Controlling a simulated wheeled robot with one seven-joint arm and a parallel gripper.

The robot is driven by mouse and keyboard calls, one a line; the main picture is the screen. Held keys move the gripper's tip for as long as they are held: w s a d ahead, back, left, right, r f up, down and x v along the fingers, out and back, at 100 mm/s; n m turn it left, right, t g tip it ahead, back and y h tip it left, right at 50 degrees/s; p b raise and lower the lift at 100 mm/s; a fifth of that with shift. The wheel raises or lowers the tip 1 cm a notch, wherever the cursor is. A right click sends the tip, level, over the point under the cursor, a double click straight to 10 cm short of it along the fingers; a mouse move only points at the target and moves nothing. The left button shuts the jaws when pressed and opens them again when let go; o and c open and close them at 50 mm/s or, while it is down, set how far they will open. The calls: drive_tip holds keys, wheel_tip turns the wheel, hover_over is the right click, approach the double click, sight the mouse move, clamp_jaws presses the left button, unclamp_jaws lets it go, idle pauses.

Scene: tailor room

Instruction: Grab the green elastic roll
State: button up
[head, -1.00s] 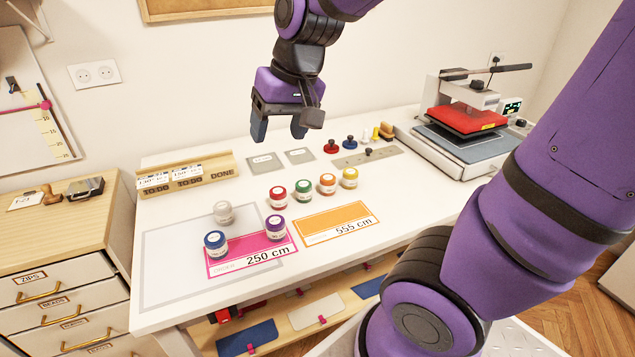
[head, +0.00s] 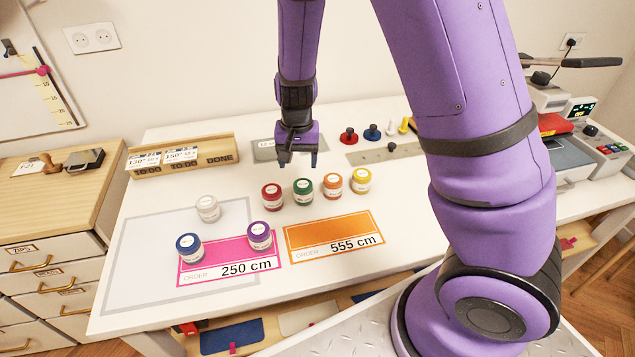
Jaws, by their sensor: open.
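The green elastic roll (head: 303,191) stands upright on the white table, a small jar-shaped roll with a white label on top. It is in a row between the red roll (head: 272,196) and the orange roll (head: 332,184). My gripper (head: 298,163) points down above and slightly behind the green roll, fingers apart and empty. It does not appear to touch any roll. The exact height of the fingertips over the row is hard to tell.
A yellow roll (head: 361,180) ends the row at right. White (head: 208,208), blue (head: 189,247) and purple (head: 260,236) rolls stand at front left, the last two by the pink order card (head: 222,273). An orange order card (head: 318,234) lies in front. A wooden card holder (head: 217,159) is behind left.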

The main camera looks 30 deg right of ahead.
sight(303, 185)
drive_tip(key=shift+w+d+f, duration=0.2)
drive_tip(key=shift+d+f, duration=0.2)
drive_tip(key=shift+f, duration=0.4)
wheel_tip(303, 185, down, 10)
drive_tip(key=shift+s+d+f, duration=0.1)
drive_tip(key=shift+d, duration=0.05)
drive_tip(key=c, duration=0.7)
